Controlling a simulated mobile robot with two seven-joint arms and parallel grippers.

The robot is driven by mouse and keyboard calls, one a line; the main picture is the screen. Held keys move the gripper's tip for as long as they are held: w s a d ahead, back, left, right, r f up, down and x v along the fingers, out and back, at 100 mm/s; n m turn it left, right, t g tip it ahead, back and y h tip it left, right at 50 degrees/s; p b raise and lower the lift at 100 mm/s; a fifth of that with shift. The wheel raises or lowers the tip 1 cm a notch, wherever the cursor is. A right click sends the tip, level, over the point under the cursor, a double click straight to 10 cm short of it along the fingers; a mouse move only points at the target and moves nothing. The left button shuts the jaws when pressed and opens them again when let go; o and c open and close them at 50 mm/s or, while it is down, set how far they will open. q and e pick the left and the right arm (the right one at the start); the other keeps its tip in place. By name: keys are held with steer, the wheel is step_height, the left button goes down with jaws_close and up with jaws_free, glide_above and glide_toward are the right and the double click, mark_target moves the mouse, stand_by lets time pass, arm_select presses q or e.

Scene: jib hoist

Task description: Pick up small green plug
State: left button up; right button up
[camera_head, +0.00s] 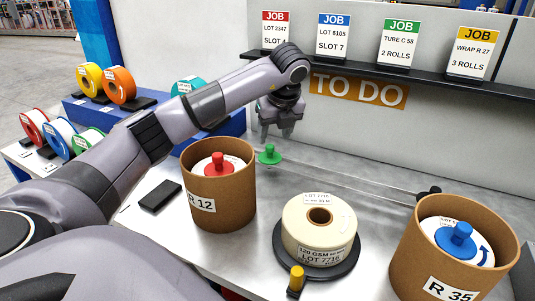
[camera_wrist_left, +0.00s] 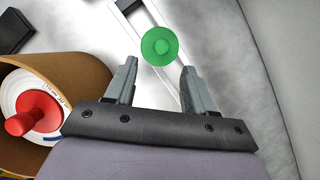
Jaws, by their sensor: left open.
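The small green plug (camera_head: 269,154) stands on the metal bench, behind and to the right of the cardboard tube marked R 12. The jaws are empty and apart from the plug. My right gripper is not in either view.
The R 12 tube (camera_head: 222,198) holds a red plug (camera_head: 217,165). The R 35 tube (camera_head: 447,254) holds a blue plug (camera_head: 456,240). A cream roll (camera_head: 318,242) sits in front, with a yellow knob (camera_head: 297,279) nearby. A black shelf (camera_head: 420,72) with job cards runs behind.

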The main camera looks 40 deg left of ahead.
mark_target(271, 147)
arm_select(q)
steer(key=p+x, duration=0.1)
steer(key=x, duration=0.6)
steer(key=shift+w+a+r, duration=0.1)
steer(key=shift+a+r, duration=0.05)
jaws_close()
